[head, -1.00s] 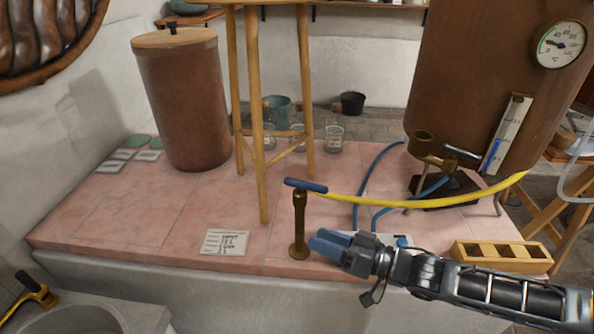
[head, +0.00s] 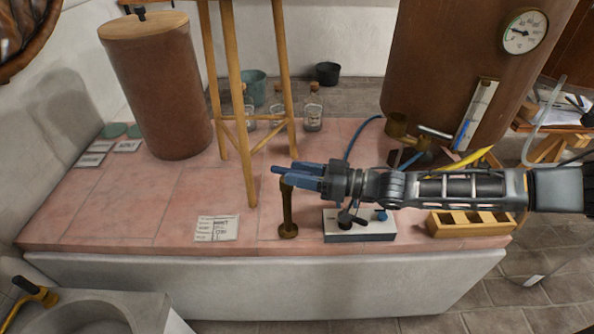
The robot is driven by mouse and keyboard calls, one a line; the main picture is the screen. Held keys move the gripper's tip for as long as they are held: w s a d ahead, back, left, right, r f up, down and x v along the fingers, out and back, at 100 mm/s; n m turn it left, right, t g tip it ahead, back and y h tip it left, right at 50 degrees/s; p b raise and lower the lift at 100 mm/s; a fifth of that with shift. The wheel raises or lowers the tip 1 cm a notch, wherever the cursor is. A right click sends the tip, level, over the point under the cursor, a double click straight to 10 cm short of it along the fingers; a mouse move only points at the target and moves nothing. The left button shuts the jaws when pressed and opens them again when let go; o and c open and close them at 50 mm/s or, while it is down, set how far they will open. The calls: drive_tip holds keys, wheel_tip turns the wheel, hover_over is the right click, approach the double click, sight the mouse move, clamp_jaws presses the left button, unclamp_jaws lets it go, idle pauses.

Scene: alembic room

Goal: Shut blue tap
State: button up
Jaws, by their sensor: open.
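The tap with the blue lever is a brass post (head: 288,214) standing upright near the front edge of the pink tiled counter. Its blue lever (head: 276,169) is mostly hidden at the post's top; only its left end seems to show. My gripper (head: 288,177) is at the top of the post, coming from the right, with its blue fingers pointing left over the lever. The fingers are open. I cannot tell whether they touch the lever or stand around it.
A wooden stand (head: 236,105) rises behind the tap. A card (head: 216,228) lies left of it. A copper vessel (head: 455,60) stands at the right back.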

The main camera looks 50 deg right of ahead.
drive_tip(key=shift+w+a, duration=0.15)
drive_tip(key=shift+w, duration=0.25)
drive_tip(key=shift+c, duration=0.3)
clamp_jaws()
